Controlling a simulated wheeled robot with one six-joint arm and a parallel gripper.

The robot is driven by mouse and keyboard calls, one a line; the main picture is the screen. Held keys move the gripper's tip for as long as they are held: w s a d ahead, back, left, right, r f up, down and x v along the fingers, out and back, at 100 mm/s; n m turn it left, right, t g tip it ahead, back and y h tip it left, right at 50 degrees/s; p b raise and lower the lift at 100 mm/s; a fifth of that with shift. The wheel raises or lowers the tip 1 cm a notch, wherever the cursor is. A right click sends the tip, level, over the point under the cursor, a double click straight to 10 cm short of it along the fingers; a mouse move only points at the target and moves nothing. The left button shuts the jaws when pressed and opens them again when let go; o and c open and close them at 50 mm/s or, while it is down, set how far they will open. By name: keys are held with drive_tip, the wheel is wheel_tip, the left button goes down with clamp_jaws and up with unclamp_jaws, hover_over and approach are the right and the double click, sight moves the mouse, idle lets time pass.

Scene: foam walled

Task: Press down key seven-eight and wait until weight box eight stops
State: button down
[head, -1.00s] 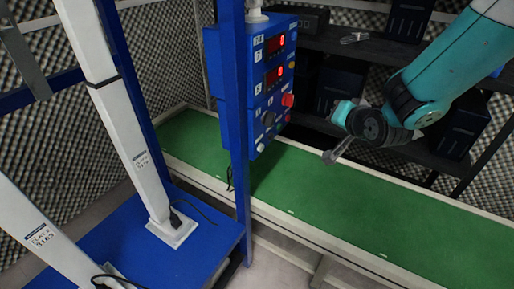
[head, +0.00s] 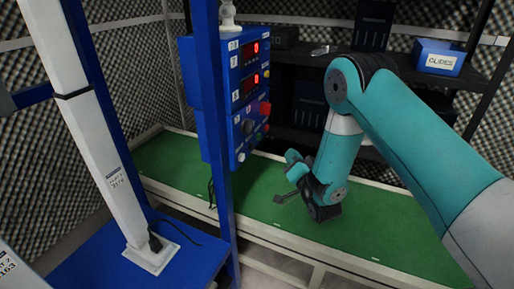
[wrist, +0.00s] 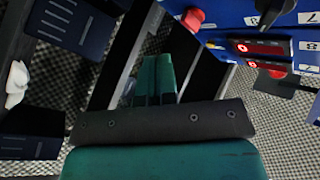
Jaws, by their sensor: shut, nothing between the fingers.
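A blue control box (head: 215,120) hangs on a blue post in the head view. Its face has two red-lit displays, small number labels, a red knob (head: 265,108), a black knob (head: 247,127) and a white button (head: 241,157). I cannot tell which control is key seven-eight. The box also shows at the top right of the wrist view (wrist: 235,20), with labels reading 7 and 8. My gripper (head: 278,199) is shut and empty, low and right of the box, over the green bench and apart from it. Weight box eight cannot be made out.
A long green bench (head: 180,160) with a pale rim runs below the box. Dark shelves with black bins (head: 308,105) stand behind, with a blue box labelled GLIDES (head: 440,58). White posts on a blue base (head: 110,265) stand at left. Foam walls surround the space.

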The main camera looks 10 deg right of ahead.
sight(251, 146)
drive_tip(key=shift+w+a, duration=0.1)
drive_tip(key=w+a+p, duration=0.1)
drive_tip(key=w+a, duration=0.4)
drive_tip(key=a, duration=0.2)
drive_tip(key=shift+p, duration=0.3)
idle(1.9)
drive_tip(key=shift+w+a+p, duration=0.3)
drive_tip(key=shift+p, duration=0.4)
